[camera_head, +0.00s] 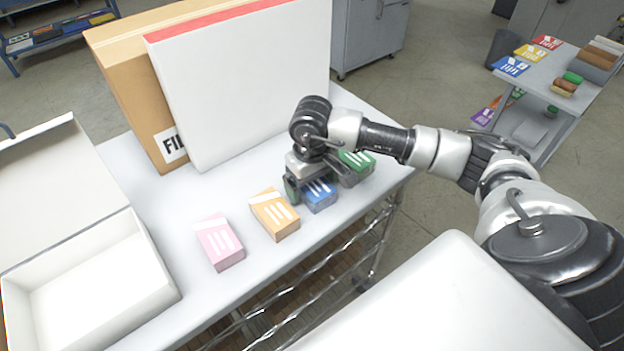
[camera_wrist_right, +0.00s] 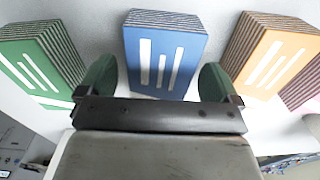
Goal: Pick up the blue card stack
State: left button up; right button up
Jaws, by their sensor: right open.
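The blue card stack (camera_head: 319,195) lies on the table in a row of card stacks, with white stripes on its top. My right gripper (camera_head: 318,188) is over it, open, and hides part of it in the head view. In the right wrist view the blue card stack (camera_wrist_right: 163,55) sits in the upper middle, ahead of and between the two green-padded fingers of my right gripper (camera_wrist_right: 158,82). Nothing is held in it. My left gripper is in neither view.
A green stack (camera_head: 357,165) lies on one side, an orange stack (camera_head: 275,215) and a pink stack (camera_head: 220,243) on the other. An open white box (camera_head: 150,262) stands at left. Large upright boxes (camera_head: 240,75) stand behind. A side table (camera_head: 545,100) is at right.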

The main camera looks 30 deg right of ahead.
jog(key=shift+f, duration=0.55)
jog(key=c, duration=1.1)
jog(key=shift+w+r, duration=0.1)
